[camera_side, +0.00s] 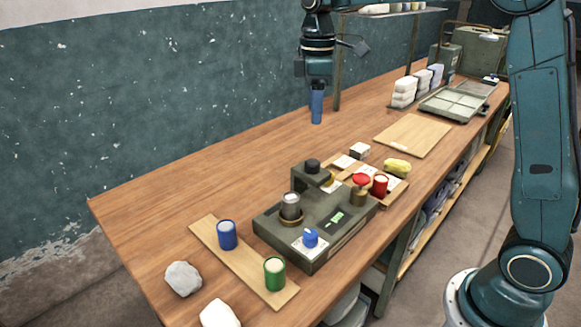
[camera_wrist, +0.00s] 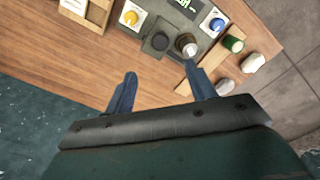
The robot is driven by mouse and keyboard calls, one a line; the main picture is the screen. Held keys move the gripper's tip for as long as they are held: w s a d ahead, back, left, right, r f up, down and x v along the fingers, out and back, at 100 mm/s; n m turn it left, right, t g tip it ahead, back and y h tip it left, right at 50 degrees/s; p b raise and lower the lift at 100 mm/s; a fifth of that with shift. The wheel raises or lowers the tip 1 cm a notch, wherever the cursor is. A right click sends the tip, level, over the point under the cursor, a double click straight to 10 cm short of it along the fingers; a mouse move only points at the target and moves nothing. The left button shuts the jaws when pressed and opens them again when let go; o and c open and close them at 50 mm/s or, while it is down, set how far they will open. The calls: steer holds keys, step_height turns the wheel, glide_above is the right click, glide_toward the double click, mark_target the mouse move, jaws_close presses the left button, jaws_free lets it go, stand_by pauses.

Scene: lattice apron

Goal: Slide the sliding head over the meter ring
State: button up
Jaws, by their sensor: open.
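A dark grey-green meter box (camera_side: 270,236) stands on the bench. On its back part is a raised block with a black knob (camera_side: 312,166), which looks like the sliding head (camera_side: 310,179). A brass-coloured meter ring (camera_side: 291,219) is at its front left, with a grey cylinder (camera_side: 290,204) standing at it. The head is beside the ring, not over it. The wrist view also shows the head (camera_wrist: 153,46) and the cylinder (camera_wrist: 186,44). My gripper (camera_side: 317,118) is open and empty above the bench, behind the box; its fingers also show in the wrist view (camera_wrist: 160,69).
Blue (camera_side: 227,236) and green (camera_side: 274,274) cups stand on a board at the front left. A red cup (camera_side: 381,186) and a red-topped piece (camera_side: 361,186) are right of the box. Pale stones (camera_side: 183,279) lie at the near end. The bench behind the box is clear.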

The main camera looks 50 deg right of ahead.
mark_target(313, 161)
step_height(313, 161, down, 13)
steer(key=shift+f, duration=0.15)
stand_by(0.5)
